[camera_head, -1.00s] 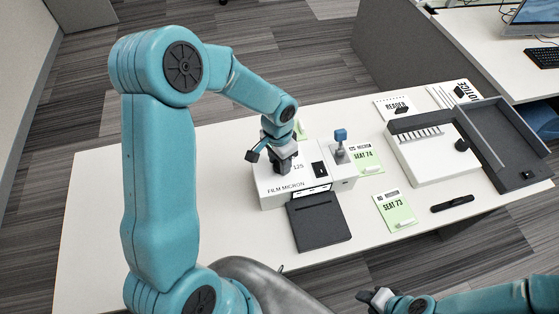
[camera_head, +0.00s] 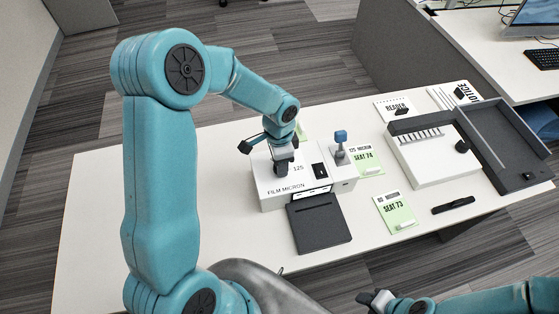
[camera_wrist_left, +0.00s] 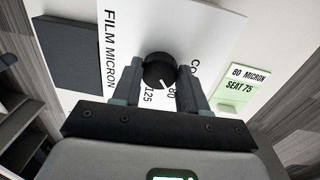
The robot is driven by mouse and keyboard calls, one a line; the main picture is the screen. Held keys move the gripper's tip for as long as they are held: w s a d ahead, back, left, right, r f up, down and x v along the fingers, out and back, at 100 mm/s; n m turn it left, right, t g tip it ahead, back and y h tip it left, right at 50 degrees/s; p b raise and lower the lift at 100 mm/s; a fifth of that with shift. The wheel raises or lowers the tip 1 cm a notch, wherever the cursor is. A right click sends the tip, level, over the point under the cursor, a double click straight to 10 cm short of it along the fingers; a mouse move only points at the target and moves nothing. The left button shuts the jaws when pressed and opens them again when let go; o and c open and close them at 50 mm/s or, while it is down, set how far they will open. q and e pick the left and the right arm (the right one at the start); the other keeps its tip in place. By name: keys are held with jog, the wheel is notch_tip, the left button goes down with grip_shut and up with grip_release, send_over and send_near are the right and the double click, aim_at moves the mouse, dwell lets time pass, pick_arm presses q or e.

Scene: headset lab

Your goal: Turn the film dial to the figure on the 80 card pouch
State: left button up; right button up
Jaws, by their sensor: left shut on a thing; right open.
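The film dial (camera_wrist_left: 158,70) is a round black knob with a white pointer line, on top of the white laminator-like box (camera_head: 275,196) lettered FILM MICRON. In the left wrist view its pointer slants toward the printed 80, with 125 printed beside it. My left gripper (camera_head: 284,165) points down at the box; in the left wrist view its fingers (camera_wrist_left: 158,88) are shut on the dial from both sides. A green-and-white pouch (camera_wrist_left: 233,85) reads 80 MICRON, SEAT 75, beside the box. My right gripper (camera_head: 376,300) is open and empty at the bottom edge.
A blue-topped lever (camera_head: 341,138) stands at the box's right. A dark flat tray (camera_head: 320,222) adjoins its front. Pouches SEAT 74 (camera_head: 367,156) and SEAT 73 (camera_head: 396,207) lie to the right. A white-and-grey unit (camera_head: 430,160) stands further right. The table's left side is clear.

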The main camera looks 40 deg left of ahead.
pick_arm(q)
jog(key=shift+w+r, duration=0.1)
jog(key=shift+w, duration=0.05)
jog(key=o, duration=1.1)
jog(key=shift+c, duration=0.2)
notch_tip(320, 180, up, 16)
jog(key=shift+w+a+r, duration=0.15)
jog(key=shift+w+a, duration=0.05)
jog(key=shift+a, duration=0.1)
